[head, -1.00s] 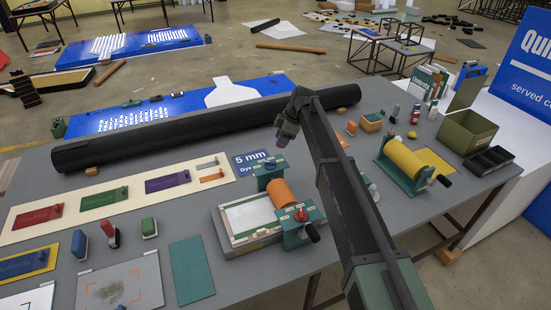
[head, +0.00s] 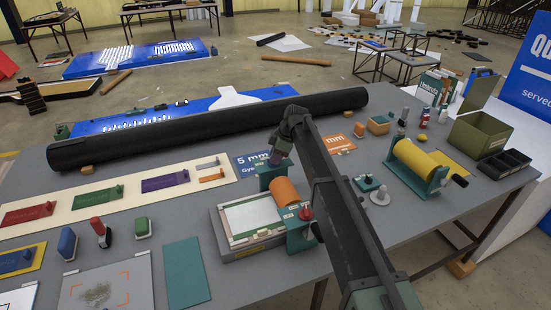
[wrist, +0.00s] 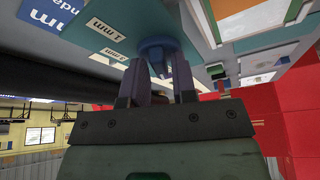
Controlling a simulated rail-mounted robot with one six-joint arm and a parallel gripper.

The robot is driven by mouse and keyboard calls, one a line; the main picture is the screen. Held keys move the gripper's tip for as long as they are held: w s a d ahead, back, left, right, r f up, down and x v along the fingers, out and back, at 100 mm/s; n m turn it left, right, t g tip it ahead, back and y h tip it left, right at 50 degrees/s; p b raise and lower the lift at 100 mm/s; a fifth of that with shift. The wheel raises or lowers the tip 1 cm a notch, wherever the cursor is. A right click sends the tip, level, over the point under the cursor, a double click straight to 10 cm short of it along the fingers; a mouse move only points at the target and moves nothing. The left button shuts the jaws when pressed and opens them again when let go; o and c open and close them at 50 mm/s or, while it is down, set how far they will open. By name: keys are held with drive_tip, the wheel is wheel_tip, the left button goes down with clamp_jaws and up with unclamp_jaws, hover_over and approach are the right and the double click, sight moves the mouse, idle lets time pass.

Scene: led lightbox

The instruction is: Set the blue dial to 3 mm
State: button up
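The blue dial (wrist: 158,46) is at the top middle of the wrist view, on the teal end block of the roller press. My gripper (wrist: 157,62) is at the dial, with one dark finger on each side of it. I cannot tell whether the fingers press on it. In the head view my gripper (head: 277,158) is low over the press's far teal block (head: 268,178) and hides the dial. The dial's exact setting is not readable.
The press has an orange roller (head: 285,191), a red knob (head: 306,213) on its near block and a white bed (head: 250,216). A long black roll (head: 200,128) lies behind. A yellow roller press (head: 415,162) stands right. My arm passes over the table between them.

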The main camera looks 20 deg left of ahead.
clamp_jaws()
drive_tip(key=shift+s+m, duration=0.1)
drive_tip(key=shift+m, duration=0.2)
drive_tip(key=m+t, duration=0.1)
drive_tip(key=m, duration=0.2)
drive_tip(key=shift+s, duration=0.2)
drive_tip(key=m+t, duration=0.2)
drive_tip(key=m, duration=0.2)
drive_tip(key=shift+s+m, duration=0.1)
drive_tip(key=shift+m, duration=0.3)
drive_tip(key=m, duration=0.2)
drive_tip(key=m+t+h, duration=0.1)
drive_tip(key=m, duration=0.1)
drive_tip(key=shift+s+a+m+t, duration=0.1)
drive_tip(key=shift+m+t, duration=0.2)
drive_tip(key=m+h, duration=0.1)
drive_tip(key=m, duration=0.1)
drive_tip(key=m+t, duration=0.1)
drive_tip(key=m, duration=0.1)
drive_tip(key=shift+a+m+h, duration=0.1)
drive_tip(key=shift+m+h, duration=0.3)
